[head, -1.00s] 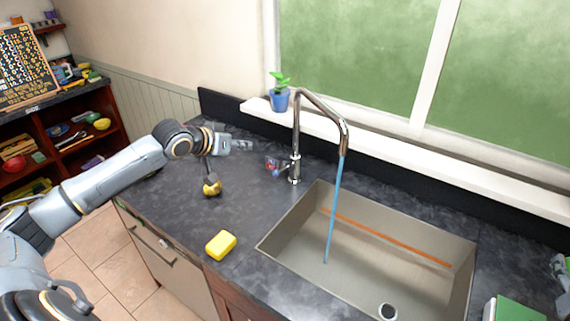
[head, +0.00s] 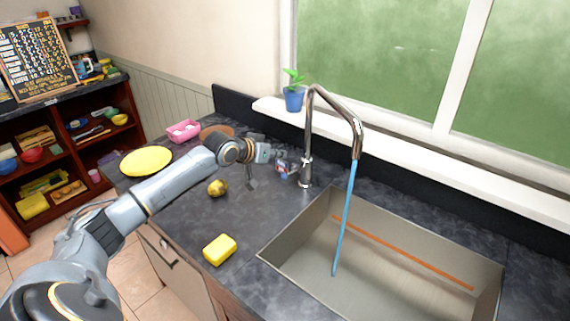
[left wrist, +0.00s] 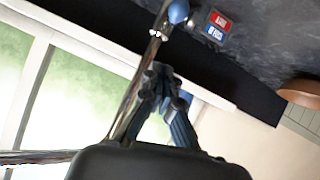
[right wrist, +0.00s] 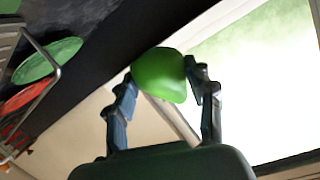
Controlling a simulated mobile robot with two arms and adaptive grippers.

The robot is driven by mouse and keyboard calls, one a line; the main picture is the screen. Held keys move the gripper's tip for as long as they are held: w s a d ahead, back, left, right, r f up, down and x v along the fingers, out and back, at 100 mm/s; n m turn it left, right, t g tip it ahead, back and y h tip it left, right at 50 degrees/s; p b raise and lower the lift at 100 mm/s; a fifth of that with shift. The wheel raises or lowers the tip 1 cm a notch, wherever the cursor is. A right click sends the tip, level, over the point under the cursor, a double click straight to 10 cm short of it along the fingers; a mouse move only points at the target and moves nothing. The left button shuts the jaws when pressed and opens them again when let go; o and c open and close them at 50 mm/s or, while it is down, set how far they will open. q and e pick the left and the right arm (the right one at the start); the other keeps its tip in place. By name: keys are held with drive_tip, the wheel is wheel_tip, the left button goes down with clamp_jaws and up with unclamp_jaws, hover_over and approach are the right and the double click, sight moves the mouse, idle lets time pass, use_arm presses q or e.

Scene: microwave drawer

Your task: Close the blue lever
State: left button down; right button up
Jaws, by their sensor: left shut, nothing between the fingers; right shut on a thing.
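The faucet (head: 308,150) stands behind the sink, with a blue stream of water (head: 345,215) running from its spout. Beside its base is a small red and blue label (head: 282,166), also seen in the left wrist view (left wrist: 217,25). The lever's rounded blue end (left wrist: 178,11) shows near this label in the left wrist view; in the head view it is too small to make out clearly. My left gripper (head: 268,154) is shut and empty, just left of the faucet base, apart from the blue end. My right gripper (right wrist: 160,78) is shut on a green rounded object (right wrist: 158,74).
The sink (head: 400,265) lies right of the faucet. A yellow sponge (head: 220,249), a small yellow fruit (head: 217,188), a yellow plate (head: 146,161) and a pink container (head: 184,131) are on the counter. A potted plant (head: 293,95) stands on the sill. A rack with plates (right wrist: 45,65) is near my right gripper.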

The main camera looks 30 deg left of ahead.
drive_tip(key=shift+w+r+p, duration=0.15)
drive_tip(key=shift+r+p, duration=0.2)
drive_tip(key=shift+r, duration=0.25)
drive_tip(key=shift+w+r+p, duration=0.15)
drive_tip(key=shift+r+p, duration=0.4)
drive_tip(key=shift+p, duration=0.15)
use_arm(q)
drive_tip(key=f, duration=0.1)
drive_tip(key=w+f, duration=0.1)
drive_tip(key=f, duration=0.1)
drive_tip(key=d+f, duration=0.1)
drive_tip(key=f, duration=0.1)
drive_tip(key=shift+w+f, duration=0.25)
drive_tip(key=shift+w, duration=0.05)
use_arm(e)
drive_tip(key=shift+s+r, duration=0.3)
drive_tip(key=shift+r, duration=0.1)
use_arm(q)
drive_tip(key=shift+w+f, duration=0.1)
use_arm(e)
drive_tip(key=shift+w+f, duration=0.1)
use_arm(q)
drive_tip(key=shift+f, duration=0.1)
use_arm(e)
drive_tip(key=shift+w+f, duration=0.1)
drive_tip(key=shift+f, duration=0.05)
